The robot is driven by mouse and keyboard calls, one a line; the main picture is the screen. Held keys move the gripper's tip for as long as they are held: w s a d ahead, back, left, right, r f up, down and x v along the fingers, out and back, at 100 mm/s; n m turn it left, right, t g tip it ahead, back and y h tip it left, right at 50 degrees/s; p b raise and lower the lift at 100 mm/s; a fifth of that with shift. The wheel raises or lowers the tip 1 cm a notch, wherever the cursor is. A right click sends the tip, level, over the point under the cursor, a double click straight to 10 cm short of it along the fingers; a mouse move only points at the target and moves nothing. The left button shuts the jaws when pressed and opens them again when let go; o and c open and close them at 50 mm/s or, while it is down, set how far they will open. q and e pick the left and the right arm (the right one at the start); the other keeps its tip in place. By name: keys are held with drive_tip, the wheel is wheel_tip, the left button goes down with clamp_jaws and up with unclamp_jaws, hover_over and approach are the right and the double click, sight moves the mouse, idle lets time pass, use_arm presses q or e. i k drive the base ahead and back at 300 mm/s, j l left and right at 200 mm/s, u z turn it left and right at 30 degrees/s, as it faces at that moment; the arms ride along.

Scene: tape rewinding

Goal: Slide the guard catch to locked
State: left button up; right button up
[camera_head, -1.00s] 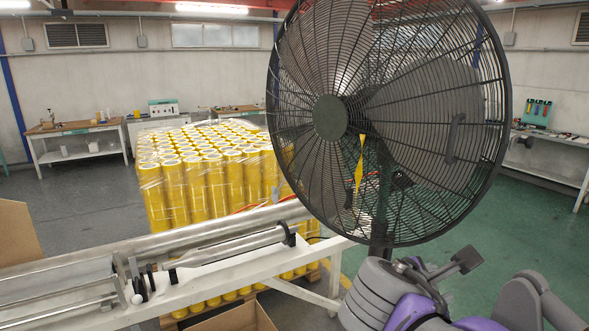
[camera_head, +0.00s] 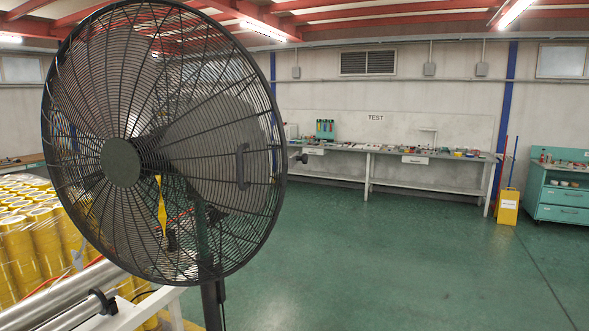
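No guard catch can be made out in this view. A corner of the rewinding machine, with a metal roller (camera_head: 62,297) and a white frame (camera_head: 135,315), shows at the lower left. A black clamp-like part (camera_head: 105,302) sits on a bar there. The rest of the machine is cut off by the picture's left and bottom edges. Neither of my grippers is in view.
A large black pedestal fan (camera_head: 120,162) stands close in front at left. Yellow tape rolls (camera_head: 40,245) are stacked behind it. A workbench (camera_head: 400,154), a yellow bin (camera_head: 508,206) and a teal cabinet (camera_head: 562,192) line the far wall. The green floor (camera_head: 400,265) is clear.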

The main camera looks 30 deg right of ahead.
sight(294, 158)
drive_tip(key=z, duration=1.1)
